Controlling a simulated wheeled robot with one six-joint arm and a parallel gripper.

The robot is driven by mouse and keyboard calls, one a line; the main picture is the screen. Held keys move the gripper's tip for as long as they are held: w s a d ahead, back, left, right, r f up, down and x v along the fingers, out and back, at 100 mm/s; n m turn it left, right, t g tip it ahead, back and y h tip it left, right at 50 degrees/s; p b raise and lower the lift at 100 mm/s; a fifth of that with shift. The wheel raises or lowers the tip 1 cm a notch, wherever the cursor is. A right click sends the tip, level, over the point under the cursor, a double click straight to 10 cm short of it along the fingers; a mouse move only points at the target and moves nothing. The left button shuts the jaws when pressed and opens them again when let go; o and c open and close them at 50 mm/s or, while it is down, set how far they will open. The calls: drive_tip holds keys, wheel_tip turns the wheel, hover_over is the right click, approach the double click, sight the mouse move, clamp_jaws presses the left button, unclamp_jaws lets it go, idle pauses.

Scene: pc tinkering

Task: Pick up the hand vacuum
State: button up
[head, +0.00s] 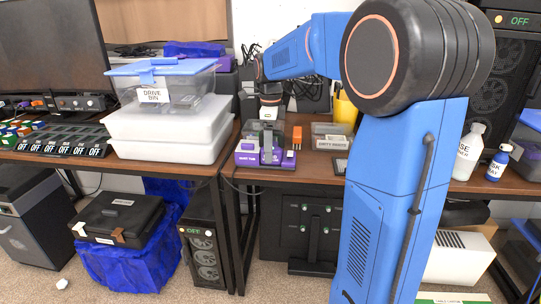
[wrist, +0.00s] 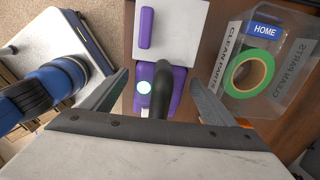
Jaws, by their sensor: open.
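The hand vacuum appears as a purple body with a dark curved handle (wrist: 162,84) and a pale round light in the wrist view. In the head view its purple and grey form (head: 271,152) stands on the wooden desk, partly hidden under my wrist. My gripper (wrist: 157,92) is open, with one finger on each side of the handle and gaps visible on both sides. In the head view my gripper (head: 269,118) is above the vacuum, pointing down. Whether the fingers are level with the handle is unclear.
A clear parts bin (wrist: 284,92) holding green tape is close on the right. White tubs (head: 166,126) with a lidded drive bin (head: 163,84) stand left.

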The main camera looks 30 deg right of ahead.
drive_tip(key=shift+f, duration=0.65)
drive_tip(key=shift+c, duration=0.6)
drive_tip(key=c, duration=1.4)
drive_tip(key=shift+o, duration=0.2)
drive_tip(key=shift+r, duration=0.1)
wheel_tip(320, 180, up, 10)
drive_tip(key=shift+f, duration=0.2)
drive_tip(key=shift+s+r, duration=0.1)
drive_tip(key=shift+r, duration=0.05)
